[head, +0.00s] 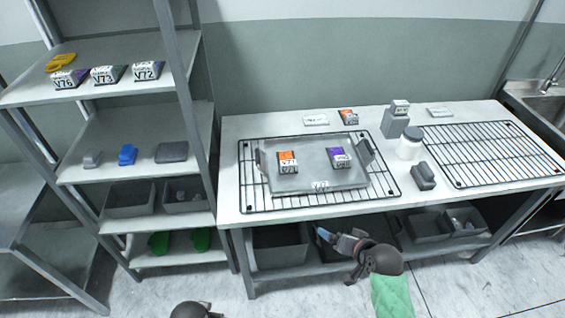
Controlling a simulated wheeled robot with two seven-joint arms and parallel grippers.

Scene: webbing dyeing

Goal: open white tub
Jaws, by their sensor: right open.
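The white tub (409,145) stands upright at the back right of the white worktable. Its dark grey lid (412,132) sits on top. My right gripper (336,243) is low in front of the table, left of and well below the tub, touching nothing that I can make out. It is open; a small blue and white part shows at its tip. Only a dark rounded piece of my left arm shows at the bottom edge, and its gripper is out of view.
A grey tray (318,186) with two labelled boxes lies on the left black rack (388,191). Close to the tub are a grey block (394,125), a dark grey object (423,177) and the right rack (480,150). Shelving (135,123) stands left; a sink (545,103) is far right.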

